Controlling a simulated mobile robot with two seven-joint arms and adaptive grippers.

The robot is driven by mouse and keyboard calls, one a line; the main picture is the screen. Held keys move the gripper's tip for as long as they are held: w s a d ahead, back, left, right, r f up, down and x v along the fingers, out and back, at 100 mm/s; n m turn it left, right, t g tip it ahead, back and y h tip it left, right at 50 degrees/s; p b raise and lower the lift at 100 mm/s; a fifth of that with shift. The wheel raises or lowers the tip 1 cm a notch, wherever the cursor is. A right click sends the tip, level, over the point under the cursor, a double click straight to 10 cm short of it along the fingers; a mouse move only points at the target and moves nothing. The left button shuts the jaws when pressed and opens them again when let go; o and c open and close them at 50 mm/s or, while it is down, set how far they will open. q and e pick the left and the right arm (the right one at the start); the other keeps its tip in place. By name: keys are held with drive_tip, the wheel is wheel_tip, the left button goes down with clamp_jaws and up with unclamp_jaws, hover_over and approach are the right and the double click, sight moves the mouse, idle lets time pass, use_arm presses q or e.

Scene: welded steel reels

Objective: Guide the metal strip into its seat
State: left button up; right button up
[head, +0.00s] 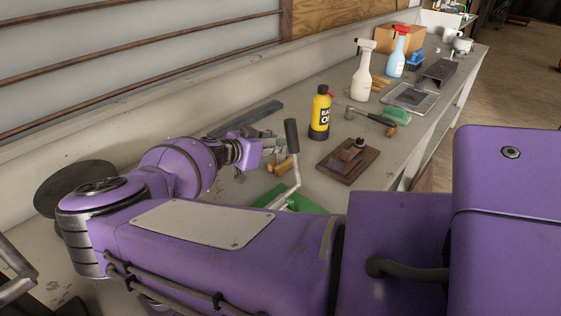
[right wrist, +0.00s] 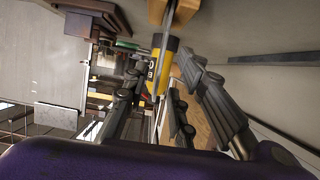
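A long dark grey bar (head: 252,115), which looks like the metal strip, lies on the bench near the wall. It also shows at the right of the right wrist view (right wrist: 272,58). My right gripper (head: 270,148) is beyond the bar's near side, close to a black-handled crank-like tool. In the right wrist view its dark fingers (right wrist: 168,102) are spread apart. A thin pale rod (right wrist: 177,28) crosses the view between them, and I cannot tell whether they touch it. The seat cannot be made out. My left gripper is not in view.
A yellow oil bottle (head: 320,113) stands beyond the crank-like tool (head: 292,136). A brown block (head: 345,163), a hammer (head: 372,119) and spray bottles (head: 362,72) stand or lie farther right. A dark disc (head: 60,182) is at the left. Wood pieces (head: 282,168) lie below the gripper.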

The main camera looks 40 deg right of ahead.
sight(281, 156)
drive_tip(key=x, duration=0.3)
drive_tip(key=shift+d+r, duration=0.1)
drive_tip(key=shift+d, duration=0.05)
drive_tip(key=shift+c, duration=0.4)
drive_tip(key=shift+s, duration=0.1)
clamp_jaws()
